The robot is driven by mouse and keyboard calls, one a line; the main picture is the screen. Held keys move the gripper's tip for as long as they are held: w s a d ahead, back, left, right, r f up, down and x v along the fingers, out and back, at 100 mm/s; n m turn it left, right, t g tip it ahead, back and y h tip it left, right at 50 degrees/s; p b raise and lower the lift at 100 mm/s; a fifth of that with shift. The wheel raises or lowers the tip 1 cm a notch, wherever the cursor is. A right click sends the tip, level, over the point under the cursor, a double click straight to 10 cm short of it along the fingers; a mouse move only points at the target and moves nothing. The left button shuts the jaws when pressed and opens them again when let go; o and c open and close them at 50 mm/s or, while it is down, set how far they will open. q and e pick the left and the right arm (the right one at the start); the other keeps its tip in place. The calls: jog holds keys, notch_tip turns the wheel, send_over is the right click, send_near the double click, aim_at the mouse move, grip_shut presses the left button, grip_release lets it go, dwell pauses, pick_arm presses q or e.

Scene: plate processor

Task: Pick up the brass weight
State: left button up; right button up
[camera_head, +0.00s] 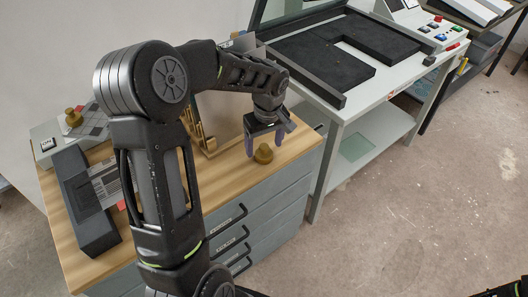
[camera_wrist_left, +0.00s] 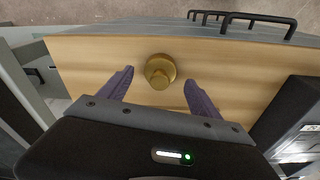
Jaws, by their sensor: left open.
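The brass weight (camera_head: 264,154) stands upright on the wooden top of a drawer cabinet, near its right end in the head view. It also shows in the left wrist view (camera_wrist_left: 160,71), seen from above, with its round knob and wider base. My left gripper (camera_head: 266,143) is open just above and beside it. In the left wrist view the purple fingertips (camera_wrist_left: 159,76) lie to either side of the weight, with a gap on both sides and no visible contact. My right gripper is not in view; only a dark part shows at the lower right edge of the head view.
A second brass weight (camera_head: 74,117) sits on a grey device at the cabinet's left. A dark long box (camera_head: 86,205) lies on the wooden top (camera_head: 226,166). A brass stand (camera_head: 207,140) is behind my arm. A machine table (camera_head: 349,110) stands to the right.

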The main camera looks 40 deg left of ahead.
pick_arm(q)
jog(key=shift+a+f, duration=0.1)
jog(key=shift+f, duration=0.75)
grip_shut()
dwell(0.6)
